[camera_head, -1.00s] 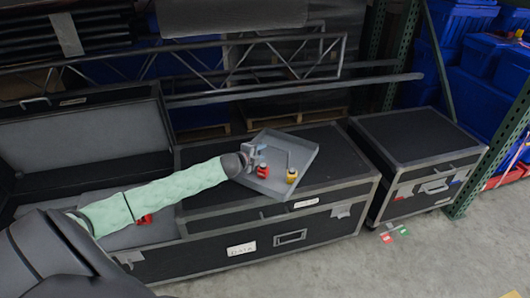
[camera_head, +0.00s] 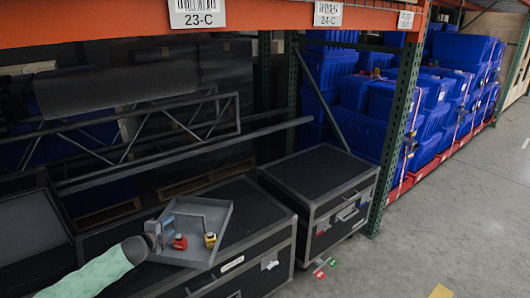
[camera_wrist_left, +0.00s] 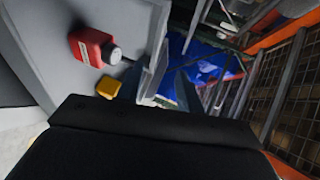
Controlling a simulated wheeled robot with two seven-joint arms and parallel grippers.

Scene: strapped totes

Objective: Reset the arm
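My left gripper (camera_head: 163,226) is at the left part of a grey tray (camera_head: 222,235), near the red bottle; contact with the tray is not clear. The tray lies on a black case. A red bottle (camera_head: 180,243) and a yellow one (camera_head: 210,241) are in the tray. In the left wrist view the red bottle (camera_wrist_left: 93,47) and the yellow one (camera_wrist_left: 109,87) are left of the fingers. My right gripper is not in view.
The long black case (camera_head: 262,243) is under the tray. Another black case (camera_head: 318,175) stands to its right. Green rack posts (camera_head: 396,130) and blue totes (camera_head: 372,100) are behind. An orange beam (camera_head: 150,25) crosses above. The floor (camera_head: 440,220) at right is clear.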

